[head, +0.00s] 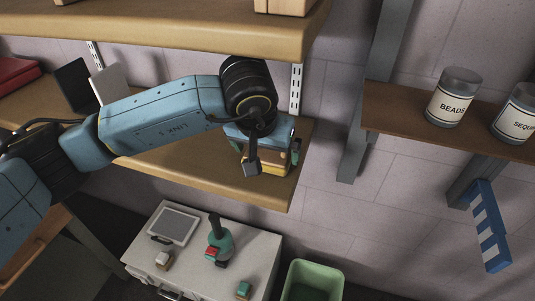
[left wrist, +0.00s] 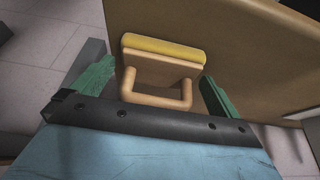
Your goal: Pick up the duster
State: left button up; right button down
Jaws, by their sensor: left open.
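The duster (left wrist: 165,58) is a wooden block with a yellow pad along its far edge and a light wooden loop handle toward me in the left wrist view. It rests on the wooden shelf. My left gripper (left wrist: 157,76) is open, its green fingers on either side of the duster, and I see no grip on it. In the head view my left gripper (head: 268,150) is over the front right end of the middle shelf (head: 230,190), largely covering the duster (head: 272,169). My right gripper is in neither view.
An upper shelf (head: 180,35) hangs above my left arm. Below stands a white cabinet (head: 245,255) with small items, beside a green bin (head: 313,280). A right-hand shelf (head: 410,112) holds a beads can (head: 452,97) and another can (head: 515,115). A blue-and-white striped object (head: 490,230) hangs below.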

pick_arm(q)
jog(key=shift+w+d, duration=0.2)
jog(key=shift+w, duration=0.35)
jog(key=shift+w+d+f, duration=0.1)
jog(key=shift+w+f, duration=0.2)
jog(key=shift+f, duration=0.25)
jog(key=shift+c, duration=0.3)
jog(key=c, duration=0.7)
jog(key=shift+r, duration=0.15)
